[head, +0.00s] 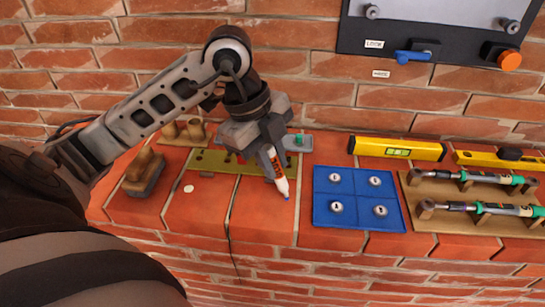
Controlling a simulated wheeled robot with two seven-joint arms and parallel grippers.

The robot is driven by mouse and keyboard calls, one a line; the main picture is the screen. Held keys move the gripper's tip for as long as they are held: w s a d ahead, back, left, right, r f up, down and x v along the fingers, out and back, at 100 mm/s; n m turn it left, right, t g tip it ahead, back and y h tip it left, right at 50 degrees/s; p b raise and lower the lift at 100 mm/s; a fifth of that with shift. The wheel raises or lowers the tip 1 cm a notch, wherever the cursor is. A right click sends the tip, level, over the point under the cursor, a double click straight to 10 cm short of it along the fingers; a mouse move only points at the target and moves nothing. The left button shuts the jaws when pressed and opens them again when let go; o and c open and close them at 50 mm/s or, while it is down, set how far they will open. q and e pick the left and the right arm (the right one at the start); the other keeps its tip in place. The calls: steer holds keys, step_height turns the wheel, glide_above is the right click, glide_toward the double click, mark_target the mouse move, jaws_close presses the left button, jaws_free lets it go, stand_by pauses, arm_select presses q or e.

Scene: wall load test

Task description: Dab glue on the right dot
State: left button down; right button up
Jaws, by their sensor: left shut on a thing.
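My left gripper (273,146) is shut on a white and orange glue pen (278,172) with a blue tip. The pen is tilted, tip down, and its tip is over or on the brick ledge (262,215), left of the blue tray; I cannot tell whether it touches. A small white dot (188,189) lies on the ledge to the left, well apart from the pen. No second dot shows clearly; one near the pen tip may be hidden. My right gripper is not in view.
A blue tray (358,198) with several round pieces stands right of the pen. A wooden rack (420,240) with torque tools is farther right, yellow levels (397,148) behind. An olive plate (225,163) lies behind the pen; a wooden-handled brush (145,172) is left.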

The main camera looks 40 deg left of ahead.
arm_select(q)
steer(key=shift+f+b, duration=0.45)
steer(key=shift+f, duration=0.05)
stand_by(0.6)
step_height(320, 180, up, 4)
steer(key=p, duration=0.4)
steer(key=shift+r, duration=0.25)
steer(key=shift+r+p, duration=0.55)
steer(key=shift+r, duration=0.25)
